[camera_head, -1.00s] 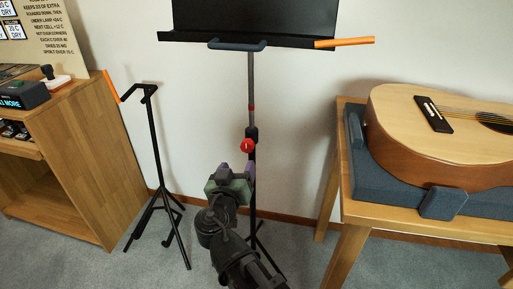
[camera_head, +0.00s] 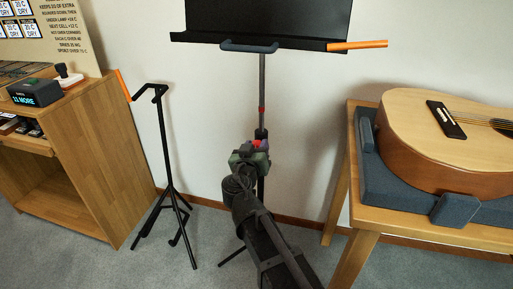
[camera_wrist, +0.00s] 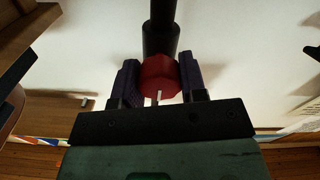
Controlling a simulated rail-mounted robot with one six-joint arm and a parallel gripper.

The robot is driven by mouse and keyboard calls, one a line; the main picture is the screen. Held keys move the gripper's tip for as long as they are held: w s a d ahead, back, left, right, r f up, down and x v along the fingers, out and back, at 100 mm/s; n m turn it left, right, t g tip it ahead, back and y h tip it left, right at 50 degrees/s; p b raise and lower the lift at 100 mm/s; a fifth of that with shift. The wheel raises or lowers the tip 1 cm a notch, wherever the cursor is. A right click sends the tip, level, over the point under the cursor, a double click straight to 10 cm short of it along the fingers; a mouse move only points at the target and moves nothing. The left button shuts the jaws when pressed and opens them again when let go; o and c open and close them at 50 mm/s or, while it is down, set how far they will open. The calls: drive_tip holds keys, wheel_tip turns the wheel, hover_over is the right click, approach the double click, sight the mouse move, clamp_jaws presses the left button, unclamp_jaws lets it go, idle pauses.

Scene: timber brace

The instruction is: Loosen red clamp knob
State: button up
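The red clamp knob (camera_wrist: 159,77) sits on the black post of the music stand, between the two purple fingers of my gripper (camera_wrist: 159,82) in the wrist view. The fingers lie close on both sides of it with little or no gap; whether they press on it I cannot tell. In the head view my gripper (camera_head: 254,146) is at the post, and only a small part of the red knob (camera_head: 256,143) shows. The stand's post (camera_head: 262,85) rises from it to the black desk (camera_head: 265,18).
A black guitar stand (camera_head: 163,140) with an orange-tipped arm stands to the left, beside a wooden cabinet (camera_head: 95,150). At right, a guitar (camera_head: 425,140) rests in a blue-grey cradle on a wooden table (camera_head: 365,220). An orange rod (camera_head: 358,44) sticks out from the desk's right end.

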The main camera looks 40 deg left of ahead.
drive_tip(key=c, duration=0.3)
drive_tip(key=shift+c, duration=0.2)
drive_tip(key=shift+n, duration=0.4)
drive_tip(key=n, duration=1)
drive_tip(key=shift+n, duration=0.3)
drive_tip(key=n, duration=1.2)
drive_tip(key=shift+n, duration=0.4)
